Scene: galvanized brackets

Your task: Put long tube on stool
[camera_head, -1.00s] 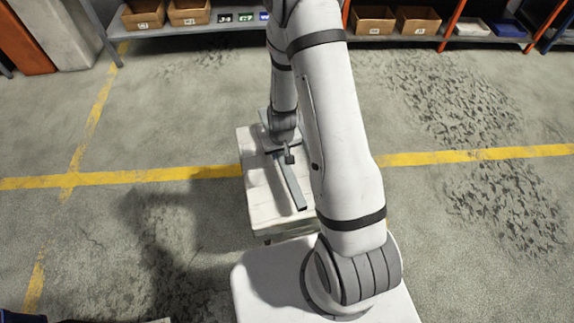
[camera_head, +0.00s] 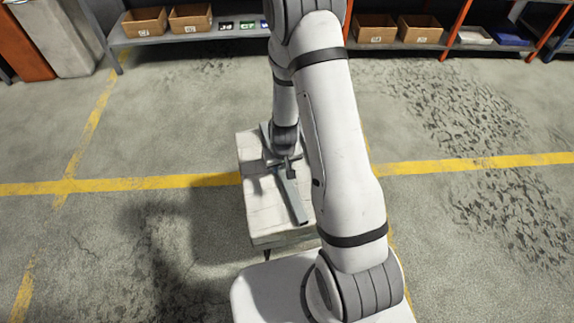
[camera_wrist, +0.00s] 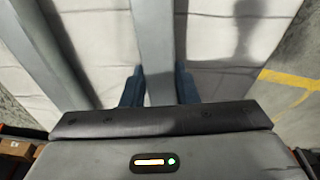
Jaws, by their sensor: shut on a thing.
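The long tube (camera_head: 292,200) is a straight grey bar over the pale top of the stool (camera_head: 262,222). Its near end reaches close to the stool's front edge. My gripper (camera_head: 288,168) is at the tube's far part. In the wrist view, the two dark fingers of my gripper (camera_wrist: 159,86) stand on either side of the tube (camera_wrist: 154,40), shut on it. The stool's pale, panelled surface (camera_wrist: 215,60) lies beneath. I cannot tell whether the tube touches it. My arm hides the stool's right side.
A second grey strip (camera_wrist: 48,55) runs slantwise left of the tube in the wrist view. A shelf with cardboard boxes (camera_head: 145,22) stands at the back. The floor has yellow lines (camera_head: 120,185) and is open left and right of the stool.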

